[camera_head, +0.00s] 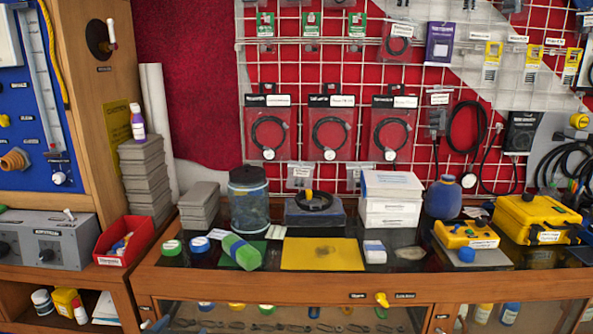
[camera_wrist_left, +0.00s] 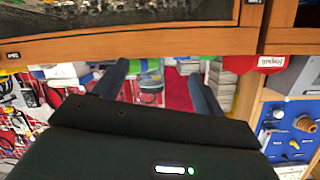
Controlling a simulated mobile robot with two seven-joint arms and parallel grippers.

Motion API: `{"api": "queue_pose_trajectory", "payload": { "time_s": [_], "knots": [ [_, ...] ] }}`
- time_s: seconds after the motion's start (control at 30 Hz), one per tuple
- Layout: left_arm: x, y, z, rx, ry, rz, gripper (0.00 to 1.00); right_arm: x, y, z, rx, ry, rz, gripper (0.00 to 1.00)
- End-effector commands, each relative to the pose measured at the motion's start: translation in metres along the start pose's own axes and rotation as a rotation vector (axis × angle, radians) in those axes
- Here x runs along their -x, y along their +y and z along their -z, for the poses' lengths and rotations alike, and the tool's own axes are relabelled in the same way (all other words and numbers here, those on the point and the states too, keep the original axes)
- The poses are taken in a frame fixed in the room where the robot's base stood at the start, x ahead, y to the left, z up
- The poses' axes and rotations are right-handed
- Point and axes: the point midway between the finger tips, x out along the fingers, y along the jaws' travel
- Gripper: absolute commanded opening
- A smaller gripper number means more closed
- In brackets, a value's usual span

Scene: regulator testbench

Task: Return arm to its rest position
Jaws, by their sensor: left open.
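My left gripper (camera_wrist_left: 160,78) shows in the left wrist view as two dark fingers held wide apart, with nothing between them. It is open and empty. That view is upside down, with the wooden bench edge (camera_wrist_left: 130,45) across the top, beyond the fingers. In the head view I cannot clearly make out either gripper, and my right gripper is in no view.
A red bin (camera_head: 124,240) stands at left.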

Motion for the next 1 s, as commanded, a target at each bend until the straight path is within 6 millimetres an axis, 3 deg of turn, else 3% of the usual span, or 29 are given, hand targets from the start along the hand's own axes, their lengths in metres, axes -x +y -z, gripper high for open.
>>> {"api": "queue_pose_trajectory", "payload": {
  "time_s": [0.03,0.2,0.3,0.43,0.6,1.0],
  "knots": [
    [0.023,0.028,-0.027,0.018,-0.037,-0.042,0.71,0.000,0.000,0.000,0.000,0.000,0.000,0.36],
    [0.104,0.101,-0.086,0.089,-0.137,-0.153,0.71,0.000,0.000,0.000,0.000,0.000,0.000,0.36],
    [0.150,0.131,-0.105,0.135,-0.188,-0.200,0.71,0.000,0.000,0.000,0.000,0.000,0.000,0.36],
    [0.193,0.155,-0.117,0.182,-0.236,-0.236,0.71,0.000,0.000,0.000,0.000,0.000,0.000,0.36],
    [0.216,0.166,-0.121,0.209,-0.262,-0.254,0.71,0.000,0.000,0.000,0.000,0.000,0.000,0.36],
    [0.217,0.167,-0.122,0.210,-0.264,-0.255,0.71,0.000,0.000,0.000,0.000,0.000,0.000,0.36]
  ]
}}
